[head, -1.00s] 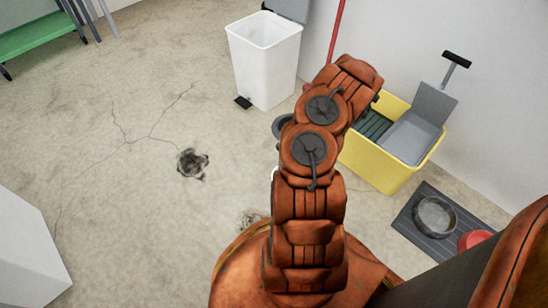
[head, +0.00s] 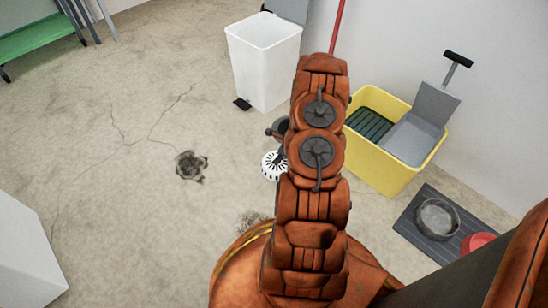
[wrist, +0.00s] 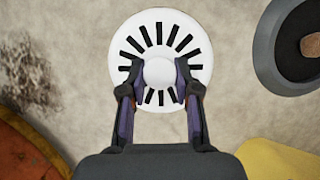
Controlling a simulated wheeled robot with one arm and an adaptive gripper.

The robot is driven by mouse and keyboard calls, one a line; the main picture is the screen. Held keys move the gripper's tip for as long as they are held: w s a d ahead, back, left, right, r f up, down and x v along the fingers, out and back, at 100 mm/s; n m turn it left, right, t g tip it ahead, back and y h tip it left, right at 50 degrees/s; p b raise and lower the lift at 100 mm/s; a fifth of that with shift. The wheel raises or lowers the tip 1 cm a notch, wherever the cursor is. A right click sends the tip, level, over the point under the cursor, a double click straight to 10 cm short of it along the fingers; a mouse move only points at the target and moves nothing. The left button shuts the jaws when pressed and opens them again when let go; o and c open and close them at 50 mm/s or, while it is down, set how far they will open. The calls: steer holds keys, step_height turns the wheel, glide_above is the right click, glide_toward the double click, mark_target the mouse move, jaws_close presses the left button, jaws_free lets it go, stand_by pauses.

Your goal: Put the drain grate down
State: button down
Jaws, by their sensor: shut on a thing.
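The drain grate is a white round disc with dark radial slots and a raised middle knob. In the wrist view the drain grate (wrist: 160,27) lies flat to the camera, its knob between my two fingertips. My gripper (wrist: 160,72) is shut on this knob. In the head view the drain grate (head: 270,168) shows to the left of my arm, which hides its right part. My gripper is mostly hidden there. I cannot tell whether the grate touches the floor.
A dark round object (wrist: 290,76) stands close right of the grate in the wrist view. The yellow mop bucket (head: 418,168), white bin (head: 262,65) and grey mat (head: 410,228) stand around.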

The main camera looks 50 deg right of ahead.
mark_target(272, 155)
steer(key=shift+w+d+f+b, duration=0.1)
steer(key=shift+w+d+b, duration=0.15)
steer(key=shift+w, duration=0.55)
steer(key=shift+w+d+f+b, duration=0.1)
steer(key=shift+w+d, duration=0.2)
steer(key=shift+w, duration=0.5)
steer(key=shift+w, duration=0.1)
steer(key=shift+w+f+b, duration=0.2)
steer(key=shift+f+b, duration=0.9)
steer(key=shift+f, duration=0.6)
steer(key=shift+f, duration=0.15)
steer(key=c, duration=0.8)
jaws_free()
steer(key=shift+c, duration=0.2)
